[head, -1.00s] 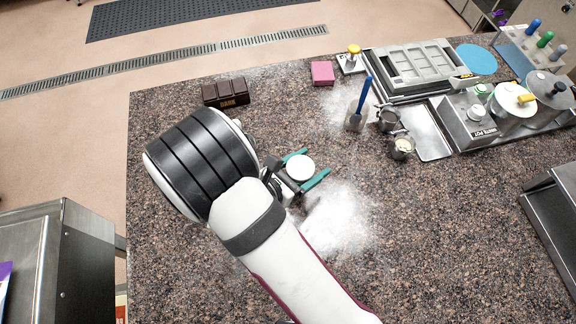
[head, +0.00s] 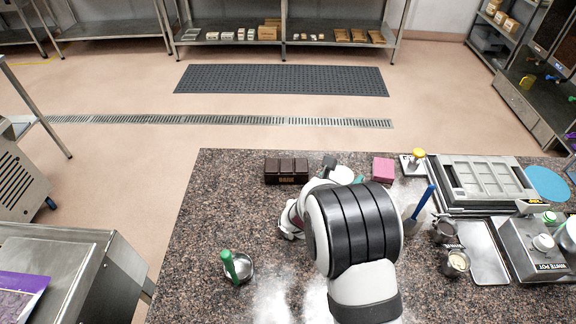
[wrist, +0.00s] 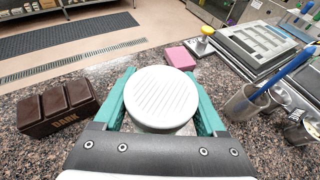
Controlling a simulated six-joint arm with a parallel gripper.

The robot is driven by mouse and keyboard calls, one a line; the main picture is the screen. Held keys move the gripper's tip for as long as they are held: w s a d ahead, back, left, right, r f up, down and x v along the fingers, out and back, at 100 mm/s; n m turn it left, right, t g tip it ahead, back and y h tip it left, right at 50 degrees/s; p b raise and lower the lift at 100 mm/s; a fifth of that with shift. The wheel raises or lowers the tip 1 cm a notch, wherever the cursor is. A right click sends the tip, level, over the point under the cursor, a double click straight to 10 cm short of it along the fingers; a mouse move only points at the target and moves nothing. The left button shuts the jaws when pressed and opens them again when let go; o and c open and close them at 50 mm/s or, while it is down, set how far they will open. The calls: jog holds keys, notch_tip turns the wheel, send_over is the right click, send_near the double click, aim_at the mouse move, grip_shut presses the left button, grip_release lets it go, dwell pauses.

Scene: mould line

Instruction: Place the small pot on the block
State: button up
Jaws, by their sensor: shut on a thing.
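My gripper (wrist: 160,78) is shut on a round white thing (wrist: 162,100) with a finely ridged flat top, likely the small pot. The green fingers clasp it on both sides. Its underside and its height above the counter are hidden. In the head view its white top (head: 342,174) shows behind my arm, near the counter's back edge. A brown block marked DARK (head: 287,171), with three raised sections, lies to its left. A plain pink block (head: 383,169) lies to its right; it also shows just beyond the fingers in the wrist view (wrist: 180,57). I cannot tell which block is meant.
A blue-handled tool stands in a cup (wrist: 243,103) at right. Metal cups (head: 456,263), a metal tray (head: 482,252), a grey mould machine (head: 485,180) and a WHITE POT box (head: 535,253) fill the right side. A green-handled metal pan (head: 246,270) is front left, by white powder.

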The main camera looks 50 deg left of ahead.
aim_at(300, 158)
jog(key=w+a+r+n+g+y, duration=0.1)
jog(key=w+a+r+n+y, duration=0.1)
jog(key=w+a, duration=0.4)
notch_tip(300, 158, up, 2)
jog(key=shift+a+r+n+y, duration=0.25)
jog(key=shift+a+n+y, duration=0.15)
jog(key=shift+a+y, duration=0.2)
jog(key=s+a+f, duration=0.1)
jog(key=a+f, duration=0.1)
jog(key=a, duration=0.1)
jog(key=s+a+f, duration=0.1)
jog(key=a+f, duration=0.1)
jog(key=a, duration=0.1)
jog(key=s+a+f, duration=0.1)
jog(key=a+f, duration=0.1)
jog(key=a, duration=0.1)
jog(key=shift+s+a+f, duration=0.15)
jog(key=shift+s+a, duration=0.2)
jog(key=shift+a, duration=0.05)
notch_tip(300, 158, down, 4)
jog(key=shift+s+a+f, duration=0.1)
jog(key=shift+a, duration=0.05)
jog(key=shift+f, duration=0.1)
jog(key=o, duration=1.4)
jog(key=shift+o, duration=0.2)
jog(key=shift+s+r, duration=0.25)
jog(key=v, duration=1.1)
jog(key=shift+s+r, duration=0.15)
jog(key=shift+r, duration=0.1)
